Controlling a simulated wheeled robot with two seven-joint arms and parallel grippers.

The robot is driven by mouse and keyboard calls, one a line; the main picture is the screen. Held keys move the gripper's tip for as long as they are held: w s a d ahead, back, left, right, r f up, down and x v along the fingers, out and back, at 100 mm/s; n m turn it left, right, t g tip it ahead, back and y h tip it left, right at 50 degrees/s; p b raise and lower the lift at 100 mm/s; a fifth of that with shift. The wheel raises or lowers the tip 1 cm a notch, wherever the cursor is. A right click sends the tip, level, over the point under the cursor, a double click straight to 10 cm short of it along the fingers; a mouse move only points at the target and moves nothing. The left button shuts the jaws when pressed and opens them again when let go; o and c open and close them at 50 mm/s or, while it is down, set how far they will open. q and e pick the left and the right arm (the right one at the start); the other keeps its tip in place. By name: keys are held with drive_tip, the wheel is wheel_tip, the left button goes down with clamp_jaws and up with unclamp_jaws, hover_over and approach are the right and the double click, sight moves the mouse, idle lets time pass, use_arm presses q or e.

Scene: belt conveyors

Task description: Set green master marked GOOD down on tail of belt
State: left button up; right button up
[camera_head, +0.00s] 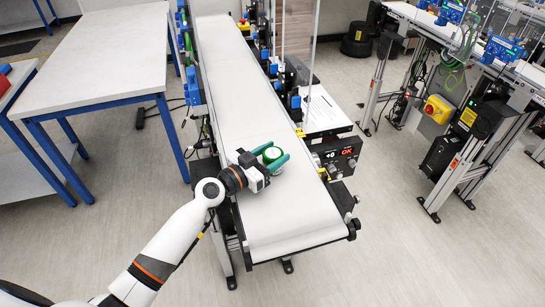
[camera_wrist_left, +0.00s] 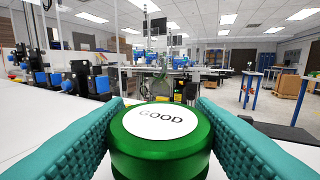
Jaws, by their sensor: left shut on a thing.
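The green master (camera_head: 272,155) is a short green cylinder with a white top. In the left wrist view the green master (camera_wrist_left: 160,140) shows the word GOOD on its white top, facing up. My left gripper (camera_head: 275,157) has its teal fingers on both sides of the master and is shut on it. They are over the white belt (camera_head: 285,205), near its near end. I cannot tell whether the master touches the belt. The right gripper is not in view.
A white table (camera_head: 100,60) with blue legs is at the left. The belt in front of the gripper is clear.

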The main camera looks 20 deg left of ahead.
use_arm(q)
drive_tip(key=shift+r, duration=0.1)
drive_tip(key=shift+f, duration=0.2)
drive_tip(key=o, duration=1.1)
drive_tip(key=shift+o, duration=0.2)
drive_tip(key=shift+s, duration=0.1)
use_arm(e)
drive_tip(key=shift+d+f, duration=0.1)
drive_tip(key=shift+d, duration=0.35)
use_arm(q)
drive_tip(key=shift+r, duration=0.2)
drive_tip(key=shift+s+a+f, duration=0.2)
drive_tip(key=b+v, duration=0.4)
drive_tip(key=v, duration=0.6)
drive_tip(key=shift+s+a+f+b, duration=0.1)
drive_tip(key=shift+s+a+b, duration=0.15)
drive_tip(key=shift+s+b, duration=0.1)
drive_tip(key=shift+s+a+r, duration=0.15)
drive_tip(key=shift+s+r, duration=0.05)
drive_tip(key=shift+s, duration=0.05)
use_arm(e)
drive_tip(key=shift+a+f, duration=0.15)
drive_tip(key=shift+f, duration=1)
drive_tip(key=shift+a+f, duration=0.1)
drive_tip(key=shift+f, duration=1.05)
